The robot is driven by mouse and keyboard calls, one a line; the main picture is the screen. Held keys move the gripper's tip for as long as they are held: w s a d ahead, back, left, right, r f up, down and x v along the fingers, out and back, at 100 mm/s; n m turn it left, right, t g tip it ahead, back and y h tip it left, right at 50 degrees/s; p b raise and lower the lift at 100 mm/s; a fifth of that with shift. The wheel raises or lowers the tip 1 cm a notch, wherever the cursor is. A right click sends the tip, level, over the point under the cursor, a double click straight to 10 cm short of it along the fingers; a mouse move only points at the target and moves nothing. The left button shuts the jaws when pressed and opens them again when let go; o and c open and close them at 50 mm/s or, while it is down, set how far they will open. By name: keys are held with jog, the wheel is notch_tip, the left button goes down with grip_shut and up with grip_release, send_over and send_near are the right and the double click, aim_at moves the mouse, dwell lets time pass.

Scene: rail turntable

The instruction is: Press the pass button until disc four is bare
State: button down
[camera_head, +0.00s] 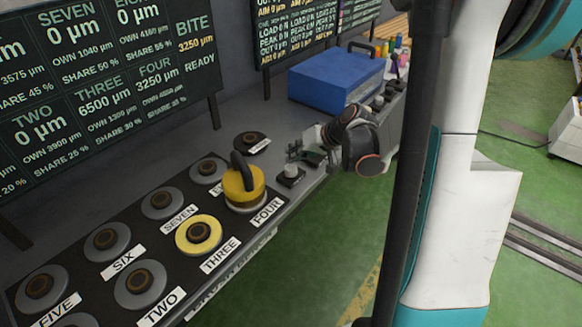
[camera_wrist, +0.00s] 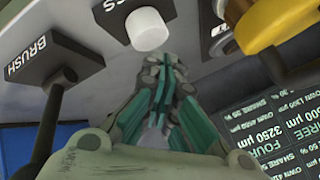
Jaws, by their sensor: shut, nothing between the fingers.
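The white pass button (camera_head: 291,171) stands on a dark base at the bench's front edge, right of disc four. In the wrist view the white button (camera_wrist: 147,28) lies just beyond my fingertips, its label partly cut off. My gripper (camera_head: 308,152) is shut and empty, close to the button; the fingers (camera_wrist: 163,72) show a small gap to it. A yellow cylinder with a black handle (camera_head: 244,184) covers the plate labelled FOUR (camera_head: 267,211). The board (camera_head: 104,88) reads FOUR 3250 µm, THREE 6500 µm, BITE 3250 µm, READY.
Disc three (camera_head: 198,235) is yellow; the other discs beside it are grey. A lever labelled BRUSH (camera_wrist: 55,72) stands near my gripper in the wrist view. A blue box (camera_head: 337,78) and several small coloured items stand farther along the bench. Green floor lies in front.

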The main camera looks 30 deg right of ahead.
aim_at(293, 165)
jog(key=shift+f, duration=0.1)
dwell(0.7)
jog(key=shift+f+b, duration=0.3)
jog(key=shift+b, duration=0.15)
jog(key=shift+f+b, duration=0.5)
jog(key=shift+f, duration=0.1)
dwell(0.7)
jog(key=shift+r, duration=0.15)
jog(key=shift+r+p, duration=0.75)
jog(key=shift+r, duration=0.15)
jog(key=shift+r+p, duration=1.8)
jog(key=shift+r, duration=0.7)
